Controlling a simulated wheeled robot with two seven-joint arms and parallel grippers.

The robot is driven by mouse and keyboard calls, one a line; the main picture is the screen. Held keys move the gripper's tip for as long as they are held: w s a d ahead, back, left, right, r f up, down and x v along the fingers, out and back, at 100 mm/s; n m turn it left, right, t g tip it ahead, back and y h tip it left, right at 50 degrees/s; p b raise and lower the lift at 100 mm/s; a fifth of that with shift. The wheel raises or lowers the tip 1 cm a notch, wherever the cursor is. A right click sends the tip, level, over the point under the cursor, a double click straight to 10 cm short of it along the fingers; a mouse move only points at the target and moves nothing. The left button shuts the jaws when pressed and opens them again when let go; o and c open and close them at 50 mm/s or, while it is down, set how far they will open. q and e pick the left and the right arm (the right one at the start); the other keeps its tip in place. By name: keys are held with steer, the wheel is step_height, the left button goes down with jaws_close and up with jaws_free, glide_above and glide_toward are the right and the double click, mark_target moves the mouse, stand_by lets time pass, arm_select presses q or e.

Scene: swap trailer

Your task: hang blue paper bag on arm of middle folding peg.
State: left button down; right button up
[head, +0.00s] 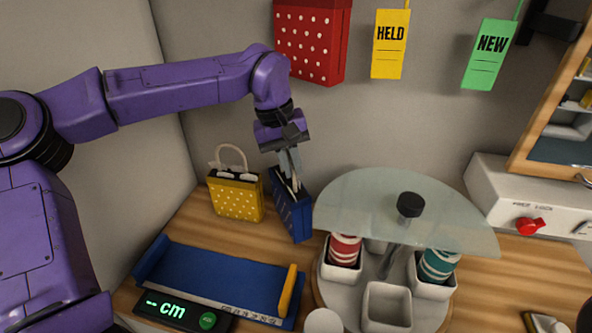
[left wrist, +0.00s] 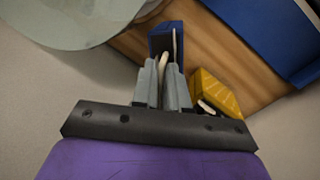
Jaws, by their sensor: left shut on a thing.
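The blue paper bag (head: 291,209) stands upright or hangs just at the wooden counter, between the yellow bag and the glass-topped carousel. My left gripper (head: 289,168) comes down from above and is shut on its pale handle. In the left wrist view the fingers (left wrist: 163,85) close around the handle, with the blue bag (left wrist: 160,38) beyond them. I cannot tell whether the bag's base touches the counter. A red dotted bag (head: 312,40) is against the wall at the top; the folding peg itself is not visible. My right gripper is not in view.
A yellow dotted bag (head: 235,197) stands close left of the blue bag. The carousel's glass top (head: 370,210) is close on the right. A blue measuring tray (head: 215,275) lies in front. HELD (head: 390,45) and NEW (head: 489,55) tags hang on the wall.

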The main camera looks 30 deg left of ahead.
mark_target(289, 189)
arm_select(q)
steer(key=shift+x, duration=0.8)
steer(key=shift+w+a+f, duration=0.15)
steer(key=shift+a+f, duration=0.05)
steer(key=w+p, duration=0.1)
steer(key=w, duration=0.1)
steer(key=w+p, duration=0.1)
steer(key=shift+w+a+f+p, duration=0.25)
steer(key=shift+a+f+p, duration=0.05)
steer(key=shift+a+p, duration=0.1)
steer(key=shift+f, duration=0.4)
steer(key=shift+s, duration=0.1)
steer(key=c, duration=1.1)
jaws_free()
steer(key=shift+c, duration=0.2)
